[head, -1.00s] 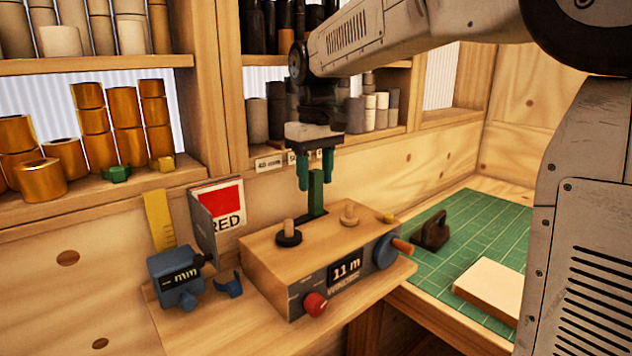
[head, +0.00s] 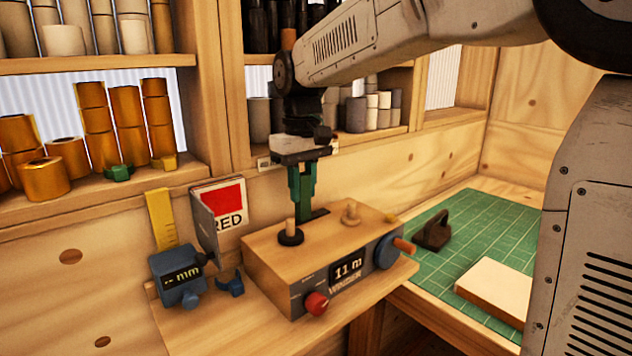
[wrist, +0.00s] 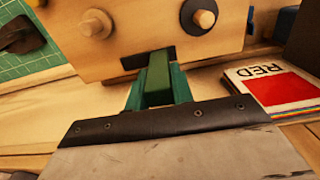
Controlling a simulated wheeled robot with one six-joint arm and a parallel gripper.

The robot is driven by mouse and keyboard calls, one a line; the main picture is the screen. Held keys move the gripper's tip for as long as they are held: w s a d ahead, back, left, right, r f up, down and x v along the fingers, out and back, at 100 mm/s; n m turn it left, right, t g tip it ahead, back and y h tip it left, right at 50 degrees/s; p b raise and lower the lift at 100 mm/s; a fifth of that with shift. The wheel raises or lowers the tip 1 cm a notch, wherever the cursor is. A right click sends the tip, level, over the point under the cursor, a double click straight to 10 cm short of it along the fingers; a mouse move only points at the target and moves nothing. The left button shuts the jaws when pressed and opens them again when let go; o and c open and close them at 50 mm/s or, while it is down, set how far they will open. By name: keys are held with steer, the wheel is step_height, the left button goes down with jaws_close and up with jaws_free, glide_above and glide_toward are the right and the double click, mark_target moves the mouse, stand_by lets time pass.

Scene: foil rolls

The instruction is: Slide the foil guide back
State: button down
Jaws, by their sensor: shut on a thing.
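The foil guide is a green upright post (wrist: 158,75) standing at a short dark slot (head: 317,214) in the top of the wooden winder box (head: 262,243). My gripper (head: 303,198) is shut on the guide from above; in the head view the fingers hide most of it. In the wrist view the guide stands between the two green fingers (wrist: 158,92). In the head view the guide is at the slot's left part, with bare slot to its right. The winder's display (head: 347,270) reads 11 m.
A peg with a black collar (head: 291,236) and a wooden peg (head: 351,213) stand close to the guide. A blue mm gauge (head: 177,275) and a red-labelled card stack (head: 220,205) are to the left. A green mat (head: 465,240) lies to the right.

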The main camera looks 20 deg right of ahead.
steer(key=shift+s+a, duration=0.2)
steer(key=shift+a, duration=0.4)
steer(key=c, duration=1.5)
jaws_free()
steer(key=o, duration=0.3)
steer(key=shift+a, duration=0.2)
steer(key=shift+d, duration=0.1)
steer(key=shift+r, duration=0.3)
step_height(320, 180, up, 7)
